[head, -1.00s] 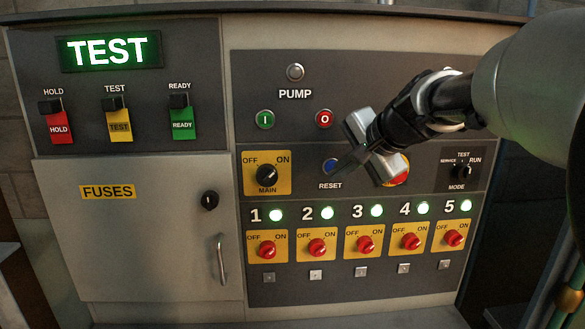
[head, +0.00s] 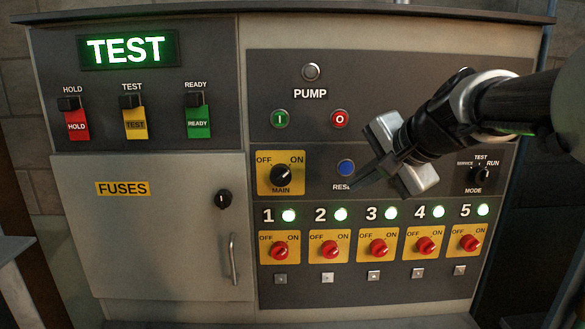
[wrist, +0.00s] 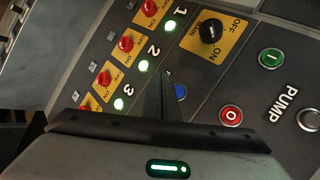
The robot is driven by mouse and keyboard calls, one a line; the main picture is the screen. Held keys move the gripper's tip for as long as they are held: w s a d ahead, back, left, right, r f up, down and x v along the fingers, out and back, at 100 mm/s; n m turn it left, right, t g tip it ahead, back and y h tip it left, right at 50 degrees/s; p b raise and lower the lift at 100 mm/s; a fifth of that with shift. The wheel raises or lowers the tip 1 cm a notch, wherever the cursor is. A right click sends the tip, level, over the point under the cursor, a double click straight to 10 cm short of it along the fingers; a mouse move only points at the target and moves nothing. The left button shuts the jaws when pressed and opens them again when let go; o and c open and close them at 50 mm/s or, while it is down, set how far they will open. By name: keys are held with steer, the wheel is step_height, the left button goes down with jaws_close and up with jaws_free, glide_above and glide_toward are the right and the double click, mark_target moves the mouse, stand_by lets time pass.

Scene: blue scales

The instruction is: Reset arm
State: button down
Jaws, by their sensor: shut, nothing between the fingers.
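My gripper (head: 357,184) is in front of the control panel (head: 300,190), its shut fingertips just below and right of the blue RESET button (head: 346,168) in the head view. The fingers are empty and cover part of the RESET label. In the wrist view my gripper (wrist: 166,76) points at the panel, and the blue button (wrist: 180,92) is partly hidden beside the fingers. I cannot tell whether the tips touch the panel. The green display (head: 126,49) reads TEST.
A MAIN knob (head: 281,175) is left of the blue button. The green (head: 280,119) and red (head: 340,118) pump buttons are above. Several red switches (head: 378,248) with lit green lamps run below. The MODE knob (head: 480,174) is at right. The FUSES door (head: 150,240) is closed.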

steer(key=s+f+n+g+h+p, duration=0.1)
steer(key=s+n+p, duration=0.4)
steer(key=s, duration=0.6)
steer(key=s+f+n+g+h+p, duration=0.2)
steer(key=s+n+p, duration=0.2)
steer(key=s, duration=0.8)
steer(key=shift+a+f+n+h+p, duration=0.3)
steer(key=shift+f+n+h+p, duration=0.1)
steer(key=shift+n, duration=0.6)
